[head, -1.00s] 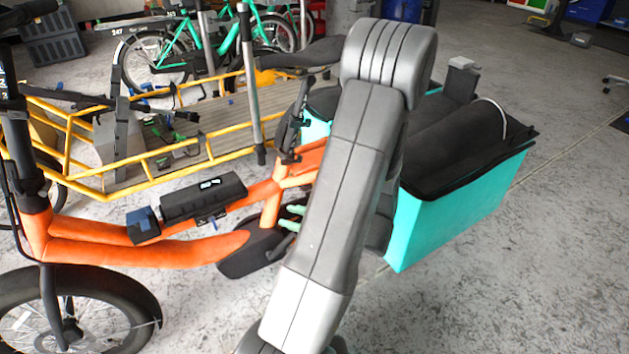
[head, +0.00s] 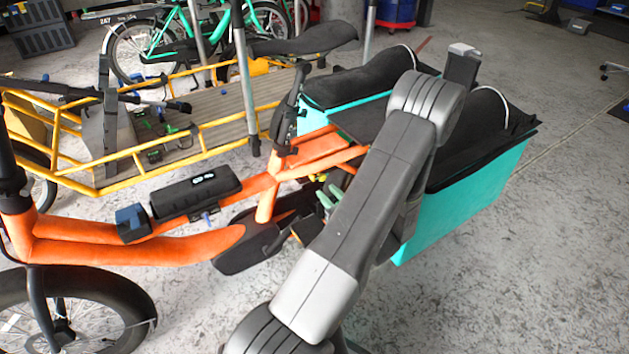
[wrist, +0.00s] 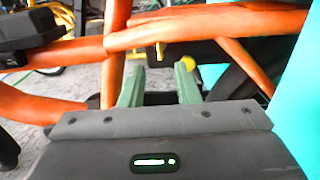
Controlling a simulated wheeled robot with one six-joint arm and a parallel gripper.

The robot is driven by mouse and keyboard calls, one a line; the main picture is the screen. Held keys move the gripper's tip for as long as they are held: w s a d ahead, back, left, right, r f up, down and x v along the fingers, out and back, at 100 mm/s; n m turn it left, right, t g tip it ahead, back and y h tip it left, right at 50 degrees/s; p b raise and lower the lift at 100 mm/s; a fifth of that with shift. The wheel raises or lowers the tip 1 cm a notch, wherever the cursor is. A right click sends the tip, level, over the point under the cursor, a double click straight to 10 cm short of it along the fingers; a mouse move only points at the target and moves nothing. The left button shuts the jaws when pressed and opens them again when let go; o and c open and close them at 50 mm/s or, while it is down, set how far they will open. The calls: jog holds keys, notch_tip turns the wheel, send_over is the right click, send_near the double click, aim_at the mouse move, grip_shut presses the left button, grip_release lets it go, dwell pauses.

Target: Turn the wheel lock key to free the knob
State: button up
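My gripper (wrist: 160,78) is open in the wrist view, with two green fingers apart and nothing visibly held between them. A small brass-yellow piece (wrist: 159,50), which looks like the key, hangs just under the orange frame tube, beyond the gap between the fingertips. A round yellow knob (wrist: 190,62) shows right behind the tip of the right finger; I cannot tell whether they touch. In the head view my gripper (head: 328,198) is by the rear of the orange bike (head: 140,262), partly hidden by my arm. The lock is too small there to make out.
Orange tubes (wrist: 200,30) cross above and beside the fingers. A teal cargo box (head: 470,205) stands close on the right. A pedal and crank area (head: 250,240) lies left of the gripper. A yellow cargo bike (head: 190,140) stands behind.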

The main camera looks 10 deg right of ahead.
aim_at(314, 178)
jog(key=b+x, duration=0.1)
jog(key=x, duration=0.7)
jog(key=shift+f, duration=0.1)
grip_shut()
